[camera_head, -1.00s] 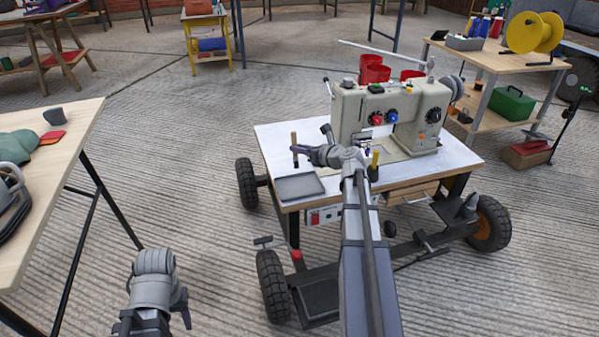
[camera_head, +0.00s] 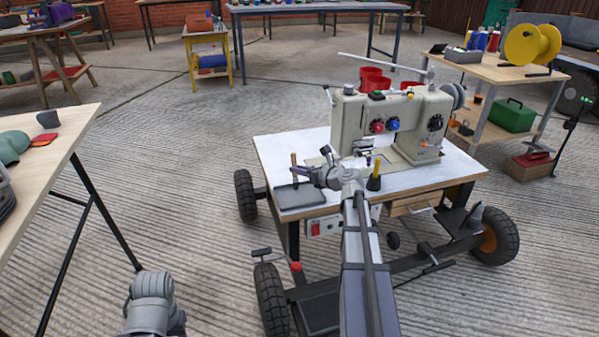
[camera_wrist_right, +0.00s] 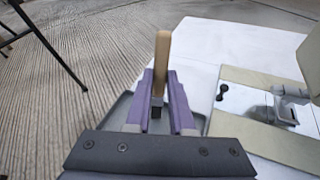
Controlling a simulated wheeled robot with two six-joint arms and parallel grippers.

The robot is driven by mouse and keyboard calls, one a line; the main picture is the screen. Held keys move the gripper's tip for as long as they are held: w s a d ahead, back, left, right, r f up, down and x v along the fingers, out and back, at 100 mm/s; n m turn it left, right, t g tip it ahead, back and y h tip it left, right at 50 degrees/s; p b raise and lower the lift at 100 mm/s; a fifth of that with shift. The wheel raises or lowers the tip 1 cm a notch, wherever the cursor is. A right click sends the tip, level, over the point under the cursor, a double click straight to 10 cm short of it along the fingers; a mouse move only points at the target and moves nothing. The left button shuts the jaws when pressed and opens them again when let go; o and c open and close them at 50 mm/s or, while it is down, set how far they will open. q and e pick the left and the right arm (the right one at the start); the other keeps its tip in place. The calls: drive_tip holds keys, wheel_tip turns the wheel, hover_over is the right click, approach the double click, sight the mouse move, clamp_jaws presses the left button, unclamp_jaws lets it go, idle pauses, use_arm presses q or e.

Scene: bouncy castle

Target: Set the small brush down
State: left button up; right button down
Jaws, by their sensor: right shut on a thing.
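The small brush (camera_head: 294,168) has a light wooden handle and stands roughly upright in my right gripper (camera_head: 305,172). In the right wrist view the brush handle (camera_wrist_right: 163,60) rises between the two purple fingers of my right gripper (camera_wrist_right: 160,100), which are shut on it. Its lower end is dark, and the bristles are hidden. The brush is over a shallow grey tray (camera_head: 300,200) at the left front corner of the sewing table (camera_head: 270,148). I cannot tell whether it touches the tray. My left arm shows at the bottom left, but its gripper fingers are out of view.
A beige sewing machine (camera_head: 390,120) stands on the white tabletop, right of the tray. A dark, yellow-topped item (camera_head: 374,178) stands by the front edge, close to my right arm. A wooden table (camera_head: 50,150) is at the left.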

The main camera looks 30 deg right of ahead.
drive_tip(key=shift+f, duration=0.25)
drive_tip(key=c, duration=0.8)
unclamp_jaws()
drive_tip(key=shift+r, duration=0.1)
drive_tip(key=shift+r, duration=0.1)
drive_tip(key=shift+s+r, duration=0.2)
drive_tip(key=shift+s, duration=0.05)
drive_tip(key=p+v, duration=0.3)
drive_tip(key=v, duration=0.8)
drive_tip(key=shift+s+f+p, duration=0.1)
drive_tip(key=shift+s+p, duration=0.15)
drive_tip(key=shift+p, duration=0.15)
